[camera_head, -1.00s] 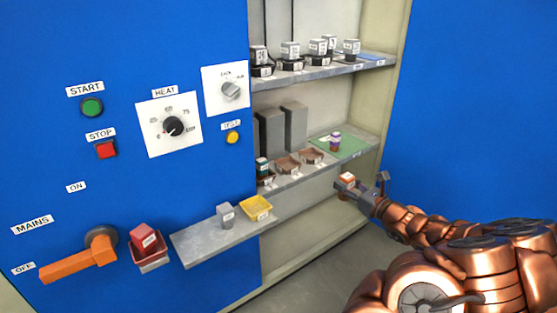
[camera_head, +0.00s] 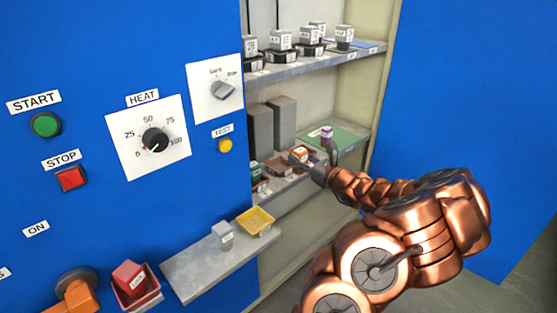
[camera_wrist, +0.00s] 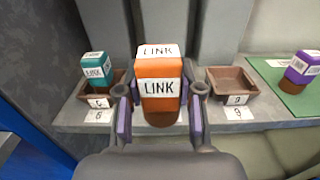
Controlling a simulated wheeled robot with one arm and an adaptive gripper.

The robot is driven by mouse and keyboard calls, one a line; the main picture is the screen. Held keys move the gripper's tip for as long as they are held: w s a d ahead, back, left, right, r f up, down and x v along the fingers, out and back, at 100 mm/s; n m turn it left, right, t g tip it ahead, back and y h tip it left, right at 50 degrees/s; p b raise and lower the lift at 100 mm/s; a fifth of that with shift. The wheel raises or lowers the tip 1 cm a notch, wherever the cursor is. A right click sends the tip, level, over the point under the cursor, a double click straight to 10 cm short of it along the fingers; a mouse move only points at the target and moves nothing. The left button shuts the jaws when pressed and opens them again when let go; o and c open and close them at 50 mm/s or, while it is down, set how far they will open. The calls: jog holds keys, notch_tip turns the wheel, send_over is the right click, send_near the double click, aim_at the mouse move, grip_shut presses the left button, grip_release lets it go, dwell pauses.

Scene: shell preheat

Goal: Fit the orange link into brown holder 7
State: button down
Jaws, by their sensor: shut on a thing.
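The orange link (camera_wrist: 158,92) is upright between the two fingers of my gripper (camera_wrist: 160,108), which is shut on it. In the head view the orange link (camera_head: 299,154) is at the lower shelf, with my gripper (camera_head: 316,166) at its right. Brown holder 7 (camera_head: 277,167) shows in the head view just right of the holder with the teal link. In the wrist view it is hidden behind the orange link. The link's bottom looks raised in front of the holder row; whether it touches anything I cannot tell.
The teal link (camera_wrist: 96,70) stands in the holder marked 6 at left. An empty brown holder (camera_wrist: 232,84) is at right, its label seemingly 8. A purple link (camera_wrist: 302,68) stands on a green mat (camera_wrist: 288,98). Grey blocks (camera_head: 281,122) stand behind.

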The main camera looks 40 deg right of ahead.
jog(key=w, duration=0.3)
jog(key=w+b, duration=0.1)
jog(key=w, duration=0.2)
jog(key=w+d+f, duration=0.1)
jog(key=w, duration=0.2)
jog(key=shift+b, duration=0.4)
jog(key=shift+w+f, duration=0.1)
jog(key=shift+w, duration=0.45)
jog(key=shift+s+f+b, duration=0.1)
jog(key=shift+f+b, duration=0.65)
jog(key=shift+f, duration=0.8)
jog(key=shift+d+f, duration=0.1)
jog(key=shift+f, duration=0.2)
jog(key=c, duration=0.7)
grip_release()
jog(key=shift+c, duration=0.2)
jog(key=shift+s+r, duration=0.2)
jog(key=shift+r, duration=0.1)
jog(key=s+p, duration=0.2)
jog(key=s, duration=0.9)
jog(key=shift+s, duration=0.3)
